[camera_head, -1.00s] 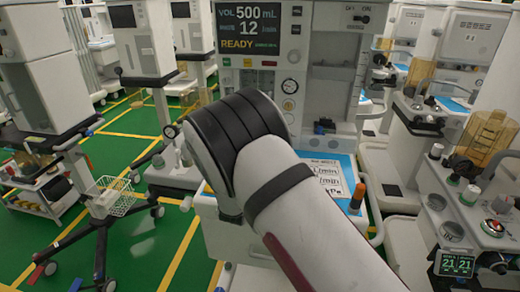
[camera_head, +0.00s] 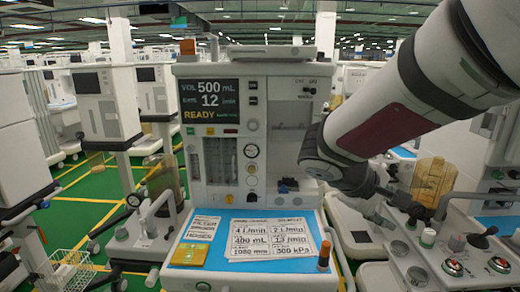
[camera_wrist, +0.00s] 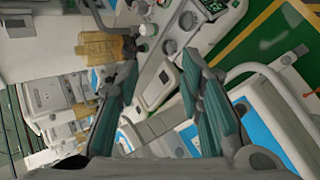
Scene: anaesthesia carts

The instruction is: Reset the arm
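My arm (camera_head: 420,95) comes in from the upper right of the head view and bends at a dark joint in front of the centre cart's right side. My gripper (camera_wrist: 160,65) shows in the wrist view with its two green-grey fingers spread apart and nothing between them. In the head view its fingers cannot be made out clearly. The centre anaesthesia cart (camera_head: 275,100) has a screen (camera_head: 210,101) reading 500 mL, 12 /min and READY.
Printed cards (camera_head: 270,238) and a yellow pad (camera_head: 191,254) lie on the cart's blue worktop. A cart with knobs and an amber canister (camera_head: 431,178) stands close on the right. A wire basket (camera_head: 70,268) is at lower left. Green floor (camera_head: 95,213) shows between carts on the left.

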